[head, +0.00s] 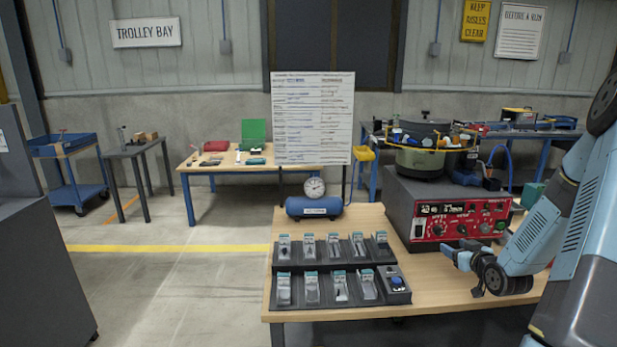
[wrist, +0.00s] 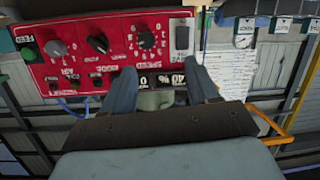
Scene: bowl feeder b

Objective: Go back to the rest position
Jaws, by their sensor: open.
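My gripper (head: 462,257) is at the right of the head view, at the end of my blue-grey arm, over the table's right part and in front of the red control panel (head: 460,219). In the wrist view my gripper (wrist: 163,72) shows two fingers spread apart with nothing held between them. The red panel (wrist: 95,48) fills the upper left there, with knobs, a switch and a small digital display. The fingertips overlap the panel's edge in that view; I cannot tell whether they touch it.
The wooden table (head: 420,290) carries a black rack (head: 300,307) of several small packets, a blue tank with a gauge (head: 314,204) and the bowl feeder (head: 420,158). A whiteboard (head: 313,118) stands behind. Floor to the left (head: 160,285) is clear.

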